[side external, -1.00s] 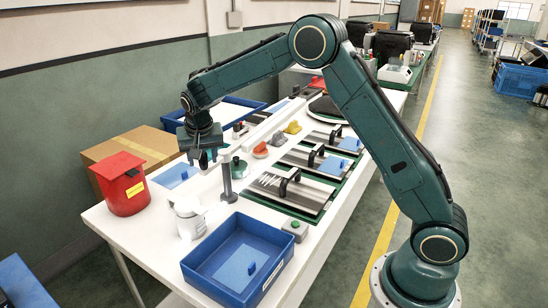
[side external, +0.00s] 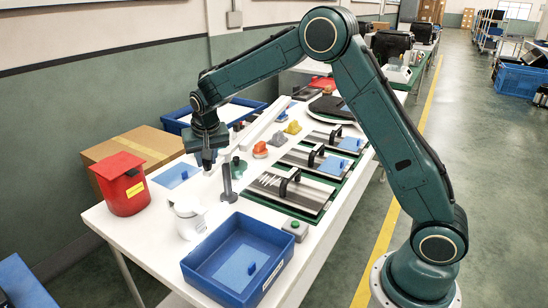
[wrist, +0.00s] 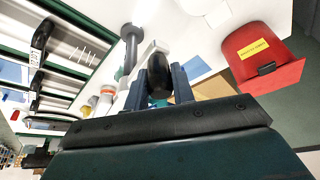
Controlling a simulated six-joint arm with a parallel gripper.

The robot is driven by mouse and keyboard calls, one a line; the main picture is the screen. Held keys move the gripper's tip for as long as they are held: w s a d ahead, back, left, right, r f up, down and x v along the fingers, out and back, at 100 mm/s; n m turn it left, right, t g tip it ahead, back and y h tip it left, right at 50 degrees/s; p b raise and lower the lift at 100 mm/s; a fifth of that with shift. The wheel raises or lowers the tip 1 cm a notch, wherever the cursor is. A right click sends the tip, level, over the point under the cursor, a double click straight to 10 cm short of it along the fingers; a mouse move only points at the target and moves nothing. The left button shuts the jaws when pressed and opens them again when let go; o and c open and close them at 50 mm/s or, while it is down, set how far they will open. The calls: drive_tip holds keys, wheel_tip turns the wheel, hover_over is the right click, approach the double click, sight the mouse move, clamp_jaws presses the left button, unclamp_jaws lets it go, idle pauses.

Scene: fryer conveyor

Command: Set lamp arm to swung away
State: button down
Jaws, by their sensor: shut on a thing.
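The lamp arm is a short pale arm (wrist: 150,52) reaching from a grey post (side external: 227,184) to a dark rounded knob (wrist: 158,84). The post also shows in the wrist view (wrist: 129,48), to the left of my fingers. My gripper (side external: 207,163) points down just left of the post's top in the side view. In the wrist view its two fingers are shut on the knob, one on each side. The arm is mostly hidden behind my gripper in the side view.
A red bin (side external: 122,188), a white canister (side external: 189,219) and a blue tray (side external: 222,282) stand near the front. Plates with black handles (side external: 291,184) lie right of the post. A cardboard box (side external: 135,147) is behind the table's left edge.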

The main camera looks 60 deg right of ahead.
drive_tip(key=shift+s+d+n+t+y, duration=0.15)
drive_tip(key=shift+s+d+n+y, duration=0.05)
drive_tip(key=shift+s+n, duration=0.35)
drive_tip(key=shift+s+d+n+t+y, duration=0.2)
drive_tip(key=shift+s+n, duration=0.25)
drive_tip(key=shift+n, duration=0.2)
drive_tip(key=s+d+n+y, duration=0.4)
drive_tip(key=s+d+n, duration=0.1)
drive_tip(key=d+n, duration=0.4)
drive_tip(key=shift+s+n, duration=0.3)
drive_tip(key=shift+n, duration=1.1)
drive_tip(key=shift+d+r, duration=0.1)
drive_tip(key=c, duration=1.2)
unclamp_jaws()
drive_tip(key=shift+o, duration=0.2)
